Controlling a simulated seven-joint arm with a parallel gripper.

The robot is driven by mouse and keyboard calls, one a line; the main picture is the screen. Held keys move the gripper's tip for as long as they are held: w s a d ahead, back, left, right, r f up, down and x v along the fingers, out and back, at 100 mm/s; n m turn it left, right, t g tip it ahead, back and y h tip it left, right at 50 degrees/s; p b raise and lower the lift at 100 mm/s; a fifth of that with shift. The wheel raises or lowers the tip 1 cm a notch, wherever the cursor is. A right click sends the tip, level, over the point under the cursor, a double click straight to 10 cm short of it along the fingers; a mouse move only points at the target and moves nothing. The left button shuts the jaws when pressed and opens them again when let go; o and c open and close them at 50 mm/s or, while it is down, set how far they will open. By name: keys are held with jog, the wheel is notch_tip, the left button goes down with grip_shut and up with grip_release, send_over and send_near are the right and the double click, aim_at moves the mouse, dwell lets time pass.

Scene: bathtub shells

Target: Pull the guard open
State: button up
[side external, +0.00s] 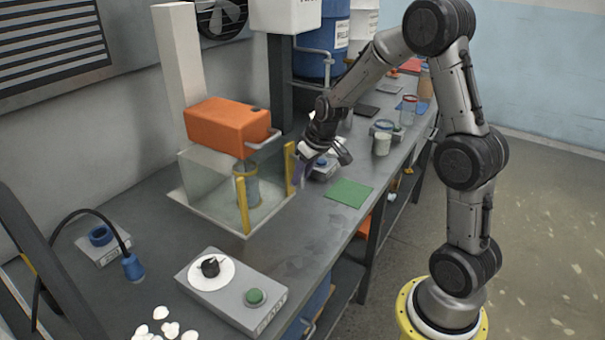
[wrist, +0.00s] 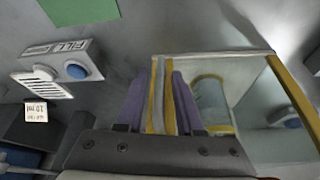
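The clear guard (side external: 215,178) is a see-through box below an orange machine head (side external: 228,125). It has yellow upright edge bars, one at the front corner (side external: 242,205) and one at the right corner (side external: 290,168). My gripper (side external: 300,174) is at the right bar. In the wrist view, the purple fingertips of my gripper (wrist: 160,90) lie either side of a yellow-edged bar (wrist: 155,110), with little gap. I cannot tell whether they press on it. A second yellow edge (wrist: 292,95) is at the right. A cylindrical container (side external: 246,185) stands behind the clear wall.
A grey box with a green button (side external: 255,297) and a white disc stands in front of the guard. A button box marked FILL (wrist: 62,65) and a green mat (side external: 348,193) lie to the guard's right. Bare bench (side external: 300,235) lies between.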

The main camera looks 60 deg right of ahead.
grip_shut()
dwell(1.2)
